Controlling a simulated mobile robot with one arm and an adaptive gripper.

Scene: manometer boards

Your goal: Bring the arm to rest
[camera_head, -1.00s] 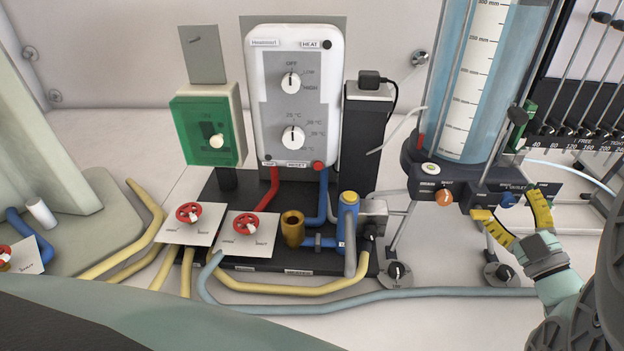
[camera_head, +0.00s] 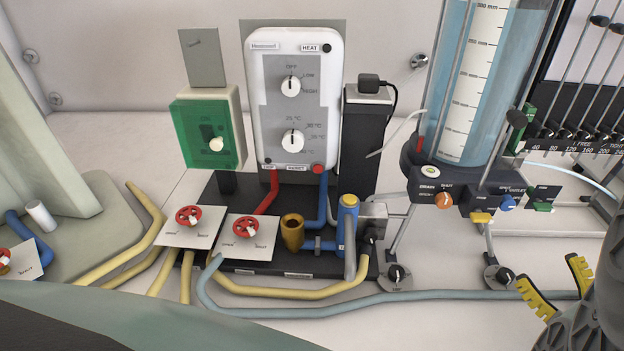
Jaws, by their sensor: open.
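My gripper (camera_head: 558,280) is at the lower right edge of the head view. Its two yellow ribbed fingers are spread apart with nothing between them. It is below and to the right of the water cylinder's base (camera_head: 468,196), clear of the orange knob (camera_head: 443,200), the blue knob (camera_head: 507,202) and the yellow block (camera_head: 481,217). My dark arm covers the lower right corner, and the rest of the arm is out of the picture.
A pale blue hose (camera_head: 420,296) runs along the table close to the left finger. A heater unit (camera_head: 293,100), red valve wheels (camera_head: 245,228) and a brass cup (camera_head: 292,228) stand to the left. Manometer tubes (camera_head: 585,90) rise at the right.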

